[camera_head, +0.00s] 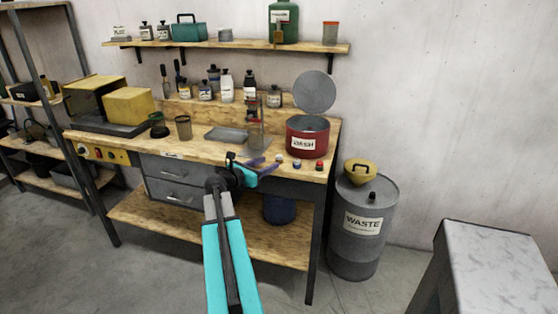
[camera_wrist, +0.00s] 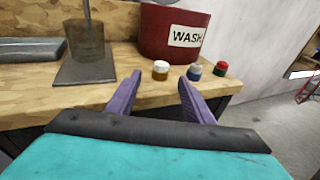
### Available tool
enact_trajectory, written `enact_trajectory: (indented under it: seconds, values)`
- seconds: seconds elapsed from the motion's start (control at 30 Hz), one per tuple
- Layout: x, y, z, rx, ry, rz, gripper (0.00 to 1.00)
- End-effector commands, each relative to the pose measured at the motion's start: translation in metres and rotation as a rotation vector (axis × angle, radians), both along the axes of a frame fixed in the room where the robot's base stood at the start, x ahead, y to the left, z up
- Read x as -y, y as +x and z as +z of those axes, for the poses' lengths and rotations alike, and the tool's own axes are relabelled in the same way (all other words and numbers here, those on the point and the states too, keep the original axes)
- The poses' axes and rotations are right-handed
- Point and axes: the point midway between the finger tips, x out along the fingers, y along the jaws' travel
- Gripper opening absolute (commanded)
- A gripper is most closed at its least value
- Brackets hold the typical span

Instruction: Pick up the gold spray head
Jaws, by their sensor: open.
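The gold spray head (camera_wrist: 161,71) is a small round piece with a white top and a gold-brown lower part. It stands upright on the wooden bench top near the front edge. It is also in the head view (camera_head: 279,158), very small, in front of the red wash can. My gripper (camera_wrist: 158,82) has two purple fingers, spread apart and empty. In the wrist view the spray head shows between and just beyond the fingertips, apart from both. In the head view my gripper (camera_head: 272,164) is at the bench's front edge, left of the spray head.
A blue-and-white head (camera_wrist: 194,71) is close by the right finger, with a red-and-green one (camera_wrist: 221,69) further right. The red wash can (camera_wrist: 172,30) stands behind them. A grey plate bearing a stand and beaker (camera_wrist: 85,70) lies left. The waste drum (camera_head: 364,235) stands right of the bench.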

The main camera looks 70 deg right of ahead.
Motion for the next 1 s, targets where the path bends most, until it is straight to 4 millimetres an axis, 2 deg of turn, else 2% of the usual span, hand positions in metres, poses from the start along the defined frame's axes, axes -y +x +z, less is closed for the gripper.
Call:
enact_trajectory:
  seconds: [0.03, 0.2, 0.73, 1.0]
  values:
    - [0.009, -0.002, 0.000, 0.000, 0.000, -0.003, 0.48]
    - [0.024, -0.008, -0.003, 0.001, 0.000, -0.001, 0.48]
    - [0.031, -0.011, -0.004, 0.000, 0.000, -0.001, 0.48]
    - [0.056, -0.021, -0.006, -0.001, 0.001, -0.003, 0.48]
